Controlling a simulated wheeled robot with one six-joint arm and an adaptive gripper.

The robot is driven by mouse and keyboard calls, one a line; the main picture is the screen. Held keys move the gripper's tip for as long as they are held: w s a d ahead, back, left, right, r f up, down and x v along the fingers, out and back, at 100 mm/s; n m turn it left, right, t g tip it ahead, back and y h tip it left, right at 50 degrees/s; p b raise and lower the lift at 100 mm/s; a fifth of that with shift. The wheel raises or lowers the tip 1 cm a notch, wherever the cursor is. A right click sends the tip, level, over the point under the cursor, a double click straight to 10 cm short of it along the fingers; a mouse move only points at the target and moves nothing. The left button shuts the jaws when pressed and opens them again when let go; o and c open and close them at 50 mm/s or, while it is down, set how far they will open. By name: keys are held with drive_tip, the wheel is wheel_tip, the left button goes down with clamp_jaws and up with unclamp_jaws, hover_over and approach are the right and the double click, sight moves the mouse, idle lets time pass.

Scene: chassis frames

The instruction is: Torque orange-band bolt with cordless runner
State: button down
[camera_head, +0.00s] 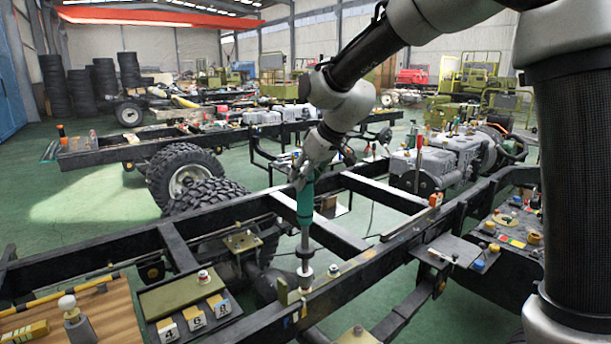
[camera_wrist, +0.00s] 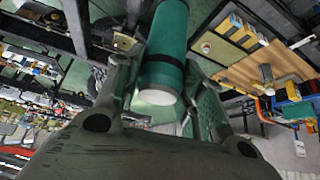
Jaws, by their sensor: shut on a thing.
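The cordless runner (camera_head: 305,206) is a teal-green cylinder with a thin grey shaft and a dark socket at its lower end. My gripper (camera_head: 301,176) is shut on its upper body and holds it upright over the near frame rail. The socket end (camera_head: 305,272) is at the rail, over a pale fitting; I cannot tell whether it is seated on a bolt. In the wrist view the runner's green body (camera_wrist: 165,50) lies between both fingers. A small pale bolt head (camera_head: 333,270) stands just right of the socket.
The black chassis frame (camera_head: 377,190) crosses the floor, with cross members near my arm. A wooden bench (camera_head: 110,308) and a green tray (camera_head: 183,293) with numbered blocks (camera_head: 195,316) are at front left. A parts panel (camera_head: 510,228) is right. Tyres (camera_head: 186,178) stand behind.

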sight(306, 187)
drive_tip(key=shift+f, duration=1.5)
idle(1.9)
drive_tip(key=shift+f, duration=0.2)
idle(2.1)
drive_tip(key=shift+r, duration=0.1)
drive_tip(key=shift+r, duration=1.55)
